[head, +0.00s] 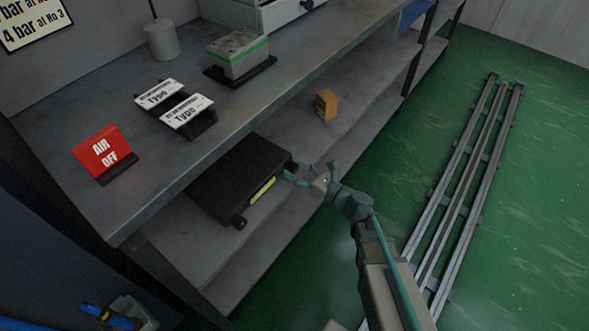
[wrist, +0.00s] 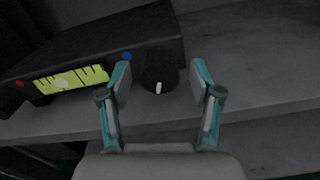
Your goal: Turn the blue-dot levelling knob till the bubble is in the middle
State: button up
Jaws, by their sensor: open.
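A black levelling box (head: 235,172) stands on the lower shelf; it also shows in the wrist view (wrist: 100,45). Its yellow-green vial (wrist: 72,80) has dark lines and a pale bubble (wrist: 62,83), which looks a little left of the vial's middle. A blue dot (wrist: 127,57) sits beside a black knob (wrist: 160,66) with a white mark pointing down in the picture. A red dot (wrist: 20,84) is at the box's left end. My gripper (wrist: 161,78) is open, with one finger on each side of the blue-dot knob and visible gaps. In the head view, my gripper (head: 299,178) is at the box's right end.
An orange block (head: 326,104) stands farther along the lower shelf. The upper shelf (head: 230,105) overhangs the box's back and carries a red AIR OFF sign (head: 102,150), Type plates (head: 187,115) and a green-banded block (head: 238,52). Shelf right of the knob is clear.

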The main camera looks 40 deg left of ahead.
jog(key=shift+a, duration=0.55)
jog(key=c, duration=1.1)
jog(key=shift+c, duration=0.2)
jog(key=shift+f+n+b, duration=0.15)
jog(key=shift+n+b, duration=0.25)
jog(key=shift+b, duration=0.05)
jog(key=shift+f+n+b, duration=0.1)
jog(key=shift+n+b, duration=0.7)
jog(key=shift+b, duration=0.25)
jog(key=n+b, duration=0.3)
jog(key=b, duration=0.1)
jog(key=shift+n, duration=0.3)
jog(key=n+b, duration=0.4)
jog(key=shift+r, duration=0.2)
